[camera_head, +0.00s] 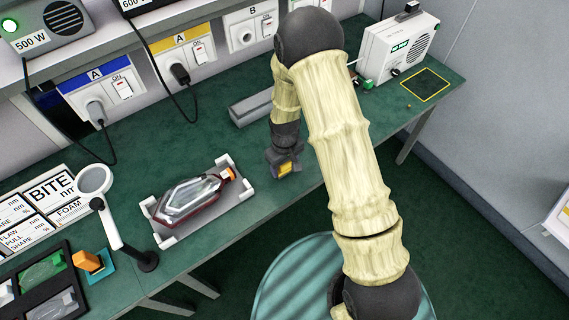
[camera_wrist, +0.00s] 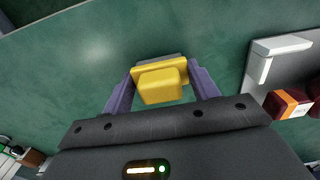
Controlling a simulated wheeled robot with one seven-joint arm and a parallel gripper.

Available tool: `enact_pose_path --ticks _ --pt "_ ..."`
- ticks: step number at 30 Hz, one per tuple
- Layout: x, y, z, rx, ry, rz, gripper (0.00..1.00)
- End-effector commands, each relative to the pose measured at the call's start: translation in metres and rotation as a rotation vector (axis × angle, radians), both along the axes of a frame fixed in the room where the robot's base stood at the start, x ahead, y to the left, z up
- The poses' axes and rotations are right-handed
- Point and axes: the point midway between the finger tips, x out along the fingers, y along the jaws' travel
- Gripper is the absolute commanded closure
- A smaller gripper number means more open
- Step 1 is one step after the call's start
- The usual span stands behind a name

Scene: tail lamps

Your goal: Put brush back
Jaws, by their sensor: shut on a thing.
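My gripper (camera_head: 284,163) is over the green workbench, right of the white tray. In the wrist view my gripper (camera_wrist: 163,78) has its two purple fingers on either side of a yellow block with a grey edge, which looks like the brush (camera_wrist: 160,86). It is shut on this brush. In the head view only a small yellow part of the brush (camera_head: 285,168) shows at the fingertips. I cannot tell whether it touches the bench. A yellow-outlined square (camera_head: 425,85) is marked on the bench at the far right and looks empty.
The white tray (camera_head: 228,160) holds a tail lamp (camera_head: 190,197). A grey bar (camera_head: 262,104) lies behind my gripper. A magnifier (camera_head: 95,181), an orange block (camera_head: 87,261) and a dark parts tray (camera_head: 68,304) are at left. A white box (camera_head: 398,55) stands beside the square.

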Motion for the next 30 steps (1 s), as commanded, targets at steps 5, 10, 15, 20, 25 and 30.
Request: enact_pose_path --ticks 5,10,15,20,25,30 --pt "0.000 -0.001 -0.005 0.000 0.000 -0.001 0.59" --pt "0.000 -0.001 -0.004 0.000 0.000 -0.001 0.19" --pt "0.000 -0.001 -0.004 0.000 0.000 -0.001 0.19" --pt "0.000 0.000 -0.004 0.000 0.000 -0.001 0.19" --pt "0.001 0.000 0.009 0.001 -0.003 0.000 0.19" --pt "0.005 0.000 0.034 0.003 -0.006 -0.001 0.19"
